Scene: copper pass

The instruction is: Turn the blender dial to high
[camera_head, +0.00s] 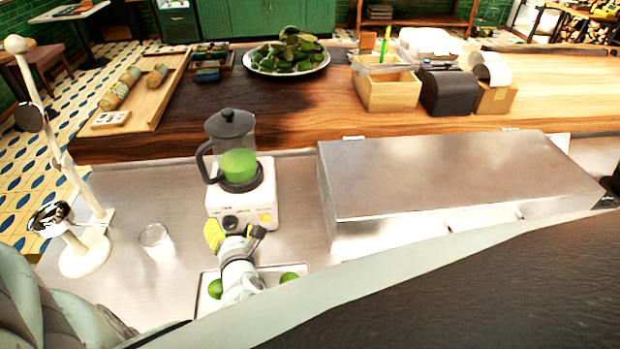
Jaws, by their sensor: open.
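The blender (267,192) has a white base and stands on the steel counter. Its clear jug (232,138) with a black lid and handle sits on top and holds green liquid. The dark dial (230,223) shows on the front of the base, left of a yellow patch. My gripper (233,230) is right in front of the base with its fingers apart, one yellow and one dark, on either side of the dial. I cannot tell whether the fingers touch the dial. The dial's markings are too small to read.
A white tray (207,303) with green limes lies under my gripper. A clear glass (156,240) and a white stand (86,252) are to the left. A large steel box (440,175) is to the right. A wooden counter (200,115) lies behind.

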